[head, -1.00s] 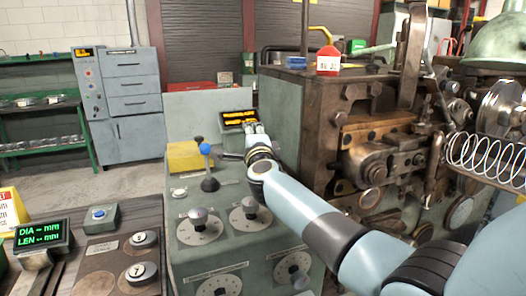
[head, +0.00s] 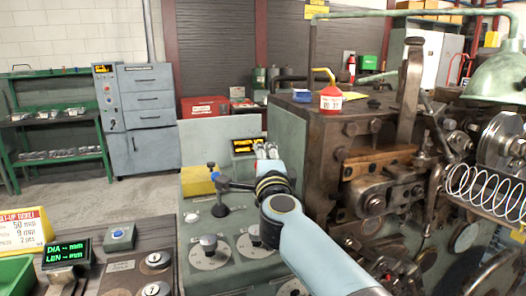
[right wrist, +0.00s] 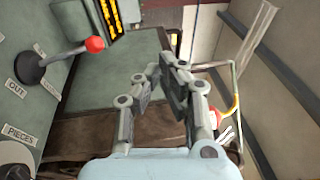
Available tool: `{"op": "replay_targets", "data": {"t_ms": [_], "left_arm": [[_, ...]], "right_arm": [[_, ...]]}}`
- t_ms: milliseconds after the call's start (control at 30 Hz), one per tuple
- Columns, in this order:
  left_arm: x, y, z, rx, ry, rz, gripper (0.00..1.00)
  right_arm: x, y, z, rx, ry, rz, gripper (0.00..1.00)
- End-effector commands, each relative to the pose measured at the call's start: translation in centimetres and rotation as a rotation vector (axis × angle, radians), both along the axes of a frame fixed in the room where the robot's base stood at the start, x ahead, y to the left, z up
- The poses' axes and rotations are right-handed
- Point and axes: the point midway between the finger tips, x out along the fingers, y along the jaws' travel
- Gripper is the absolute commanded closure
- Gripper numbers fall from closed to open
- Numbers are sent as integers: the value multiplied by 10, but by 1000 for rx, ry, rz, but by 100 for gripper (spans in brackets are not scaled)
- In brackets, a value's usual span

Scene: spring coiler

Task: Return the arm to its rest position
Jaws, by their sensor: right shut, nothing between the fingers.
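My right arm (head: 315,240) comes in from the lower right in the head view, pale blue with dark bands. Its right gripper (head: 267,150) is over the far end of the green control console (head: 235,262), beside the amber display (head: 246,145). In the right wrist view the right gripper (right wrist: 165,68) is shut, with nothing between its fingers. It points past the console's far edge, with dark gaps around the fingers. Whether it touches anything cannot be told. My left arm and left gripper are not in view.
A blue-knobbed lever (head: 221,188) stands left of the gripper; a red-knobbed lever (right wrist: 95,45) shows in the wrist view. The brown coiling machine (head: 375,170) is close on the right, a red oil can (head: 331,101) on top. Open floor (head: 110,200) lies at left.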

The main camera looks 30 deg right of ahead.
Motion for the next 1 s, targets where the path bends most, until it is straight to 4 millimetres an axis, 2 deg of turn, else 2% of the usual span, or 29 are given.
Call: {"op": "replay_targets", "data": {"t_ms": [133, 533, 633, 733, 833, 900, 967, 1000], "left_arm": [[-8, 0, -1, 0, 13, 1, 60], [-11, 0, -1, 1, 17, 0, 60], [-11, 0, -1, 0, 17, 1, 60], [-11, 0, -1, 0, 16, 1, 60], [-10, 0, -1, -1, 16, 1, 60], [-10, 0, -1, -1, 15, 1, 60], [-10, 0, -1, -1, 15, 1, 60], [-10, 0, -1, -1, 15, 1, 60]], "right_arm": [[-1, 0, 0, 0, 0, 0, 100], [-1, 1, 0, -3, 0, 4, 100], [-4, 12, 5, -60, 0, 56, 100], [-17, 43, 12, -220, 17, 197, 100], [-46, 92, 7, -473, 84, 414, 100], [-75, 125, -11, -667, 178, 577, 100], [-106, 144, -34, -825, 287, 707, 100], [-127, 152, -51, -921, 371, 786, 100]]}}
